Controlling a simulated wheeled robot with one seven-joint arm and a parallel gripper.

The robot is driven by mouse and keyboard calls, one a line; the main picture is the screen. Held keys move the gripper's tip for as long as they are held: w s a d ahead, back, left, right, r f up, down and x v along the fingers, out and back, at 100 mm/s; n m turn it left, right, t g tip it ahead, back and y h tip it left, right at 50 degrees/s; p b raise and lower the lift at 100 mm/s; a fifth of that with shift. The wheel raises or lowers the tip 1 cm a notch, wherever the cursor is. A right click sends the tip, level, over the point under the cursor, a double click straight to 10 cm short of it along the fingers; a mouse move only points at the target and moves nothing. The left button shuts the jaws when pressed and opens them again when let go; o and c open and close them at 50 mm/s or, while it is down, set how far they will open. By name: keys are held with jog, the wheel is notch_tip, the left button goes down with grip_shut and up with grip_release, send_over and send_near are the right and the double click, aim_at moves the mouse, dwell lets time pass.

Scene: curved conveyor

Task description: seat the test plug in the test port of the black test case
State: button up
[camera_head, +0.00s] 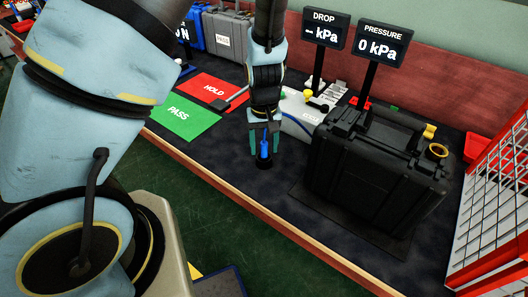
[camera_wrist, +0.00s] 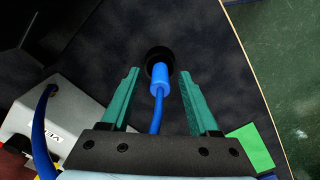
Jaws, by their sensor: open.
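The blue test plug (camera_head: 264,149) stands with its lower end in a round black piece on the dark bench top. In the wrist view the blue plug (camera_wrist: 158,82) and the black piece (camera_wrist: 160,58) lie between my fingertips, with a blue hose running back toward the palm. My gripper (camera_head: 265,146) is open, its green fingers (camera_wrist: 160,74) on either side of the plug with gaps showing. The black test case (camera_head: 380,165) stands closed and upright to the right.
A grey-white unit (camera_head: 298,106) with a blue hose stands behind, between gripper and case. The PRESSURE display (camera_head: 381,43) and DROP display (camera_head: 325,28) rise behind the case. Green PASS (camera_head: 184,118) and red HOLD (camera_head: 213,89) pads lie left. A red-white wire rack (camera_head: 495,200) stands right.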

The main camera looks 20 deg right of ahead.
grip_shut()
dwell(0.5)
